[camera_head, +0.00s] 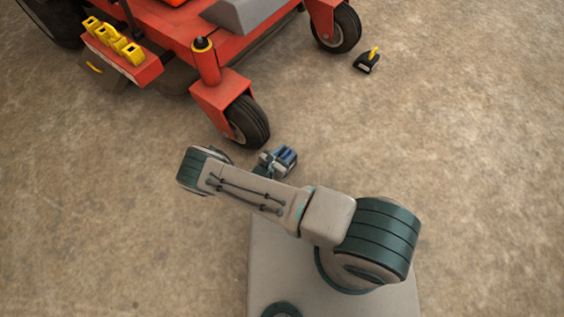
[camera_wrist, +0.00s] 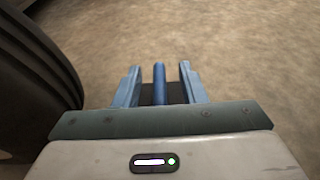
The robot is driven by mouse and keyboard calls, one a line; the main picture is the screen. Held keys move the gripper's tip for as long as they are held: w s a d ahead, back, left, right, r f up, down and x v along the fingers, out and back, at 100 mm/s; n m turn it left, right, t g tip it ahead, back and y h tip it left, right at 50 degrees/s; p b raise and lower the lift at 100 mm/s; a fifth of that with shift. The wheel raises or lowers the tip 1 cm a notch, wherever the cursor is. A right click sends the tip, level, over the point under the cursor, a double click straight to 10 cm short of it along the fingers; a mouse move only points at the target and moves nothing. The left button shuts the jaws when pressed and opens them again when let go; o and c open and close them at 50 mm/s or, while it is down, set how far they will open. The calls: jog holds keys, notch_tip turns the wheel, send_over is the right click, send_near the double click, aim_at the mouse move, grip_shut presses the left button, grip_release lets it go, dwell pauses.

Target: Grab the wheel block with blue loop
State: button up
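The wheel block with the blue loop (camera_wrist: 159,84) is in the wrist view, straight ahead between my fingers. Its blue loop looks like an upright bar, and a dark part of its body shows behind and beside it. My gripper (camera_wrist: 159,82) is open, with one finger on each side of the loop and a visible gap on both sides. In the head view my gripper (camera_head: 278,160) is low near the floor beside the mower's front wheel. The block is hard to tell apart from the fingers there.
The red mower (camera_head: 220,95) stands close by. Its front caster wheel (camera_head: 248,122) is just beside my gripper and fills the left of the wrist view. A black wheel block with a yellow loop (camera_head: 366,62) lies near the other caster (camera_head: 338,30). Concrete floor at right is clear.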

jog(key=shift+x, duration=0.85)
grip_shut()
jog(key=shift+r, duration=0.1)
dwell(0.6)
